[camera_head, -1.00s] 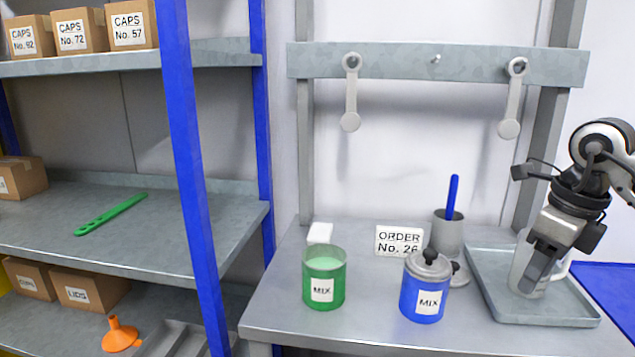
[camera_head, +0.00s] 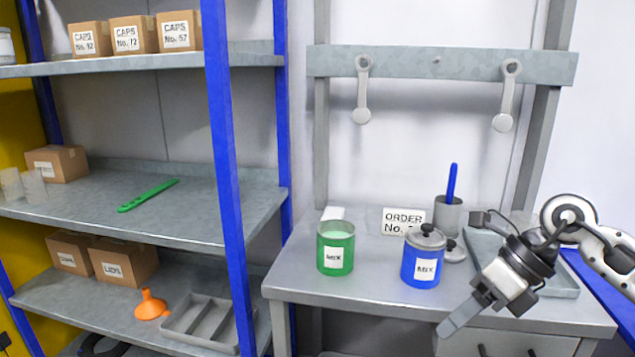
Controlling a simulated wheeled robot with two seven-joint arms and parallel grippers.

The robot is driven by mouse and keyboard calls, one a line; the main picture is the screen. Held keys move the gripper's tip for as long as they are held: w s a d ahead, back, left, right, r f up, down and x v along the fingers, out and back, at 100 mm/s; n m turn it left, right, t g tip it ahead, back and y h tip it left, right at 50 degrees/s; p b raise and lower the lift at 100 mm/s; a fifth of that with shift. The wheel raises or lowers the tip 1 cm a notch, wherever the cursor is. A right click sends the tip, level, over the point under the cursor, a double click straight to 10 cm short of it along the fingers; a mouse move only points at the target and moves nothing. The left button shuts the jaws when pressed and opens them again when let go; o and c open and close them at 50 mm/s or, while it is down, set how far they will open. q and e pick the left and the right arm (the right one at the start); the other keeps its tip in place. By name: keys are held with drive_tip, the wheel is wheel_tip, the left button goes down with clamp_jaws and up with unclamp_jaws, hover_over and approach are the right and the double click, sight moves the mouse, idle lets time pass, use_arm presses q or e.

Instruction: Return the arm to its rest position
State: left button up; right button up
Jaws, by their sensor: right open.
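My right gripper (camera_head: 464,312) is at the front right of the workbench, in front of the tray and right of the blue container. Its fingers point down and to the left, past the bench's front edge. It is open and I see nothing held in it. My right arm (camera_head: 590,240) comes in from the right edge. The left arm and gripper are not in view.
The workbench (camera_head: 300,283) holds a green MIX container (camera_head: 335,248), a lidded blue MIX container (camera_head: 423,258), an order sign (camera_head: 403,219), a grey cup (camera_head: 447,214) with a blue stick and a grey tray (camera_head: 568,282). Blue-post shelving (camera_head: 226,180) stands left.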

drive_tip(key=s+a+m+t+y, duration=0.35)
drive_tip(key=a+m+y, duration=0.45)
drive_tip(key=a+y, duration=0.55)
drive_tip(key=s+d+f+m+t+h, duration=0.1)
drive_tip(key=d+f+m+t+h, duration=0.2)
drive_tip(key=f+m+t+h, duration=0.7)
drive_tip(key=d+f+m+t+h, duration=0.2)
drive_tip(key=f+m+h, duration=0.2)
drive_tip(key=m, duration=1.2)
drive_tip(key=s+d+f+m+g+h, duration=0.2)
drive_tip(key=s+f+m+g, duration=0.3)
drive_tip(key=s+f, duration=0.6)
drive_tip(key=shift+f+m+g+h, duration=0.35)
drive_tip(key=shift+f+m+h, duration=0.45)
drive_tip(key=shift+m, duration=0.3)
